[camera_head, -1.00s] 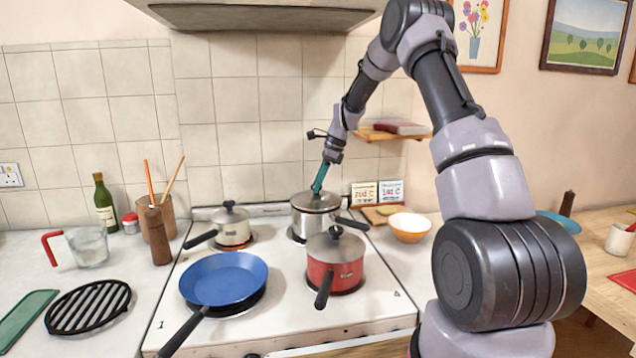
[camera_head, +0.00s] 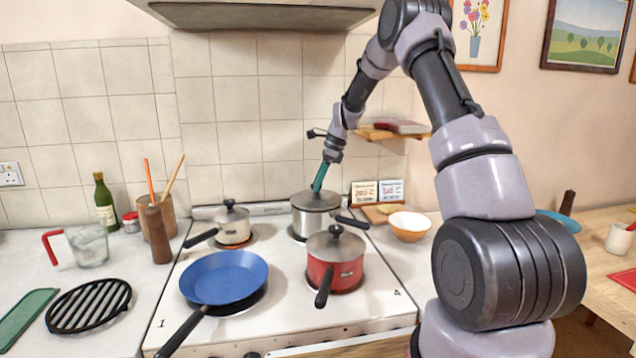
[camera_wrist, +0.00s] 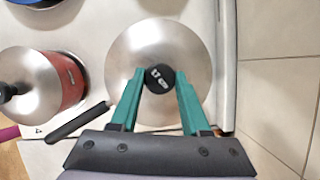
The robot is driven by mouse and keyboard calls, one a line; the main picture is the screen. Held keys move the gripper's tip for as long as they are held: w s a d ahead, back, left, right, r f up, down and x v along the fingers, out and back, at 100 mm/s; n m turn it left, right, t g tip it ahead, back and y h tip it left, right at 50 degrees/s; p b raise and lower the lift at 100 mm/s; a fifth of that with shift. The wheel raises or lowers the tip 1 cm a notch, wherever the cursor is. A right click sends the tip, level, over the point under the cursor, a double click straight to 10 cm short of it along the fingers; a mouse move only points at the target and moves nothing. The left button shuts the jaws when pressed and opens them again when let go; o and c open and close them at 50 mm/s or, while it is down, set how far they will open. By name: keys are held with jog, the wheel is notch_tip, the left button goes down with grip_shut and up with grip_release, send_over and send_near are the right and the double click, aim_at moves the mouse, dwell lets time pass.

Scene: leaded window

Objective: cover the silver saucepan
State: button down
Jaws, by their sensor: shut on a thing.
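The silver saucepan (camera_head: 314,224) stands on the back right of the stove, its dark handle pointing right and forward. A silver lid (camera_head: 325,202) lies over its mouth and looks level and seated on the rim. In the wrist view the lid (camera_wrist: 195,55) is a round steel disc with a black knob (camera_wrist: 159,78) at its centre. My gripper (camera_head: 317,189) reaches down from above, and its green fingers (camera_wrist: 159,92) are shut on the knob from both sides. The lid hides the inside of the pan.
A lidded red saucepan (camera_head: 335,272) stands just in front, and a lidded cream saucepan (camera_head: 232,225) to the left. A blue frying pan (camera_head: 224,277) is at front left. An orange bowl (camera_head: 409,228) and two small cards (camera_head: 378,193) are to the right.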

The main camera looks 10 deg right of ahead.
jog(key=shift+f, duration=0.5)
dwell(0.9)
grip_release()
dwell(0.5)
jog(key=shift+r, duration=3.5)
jog(key=shift+s, duration=0.15)
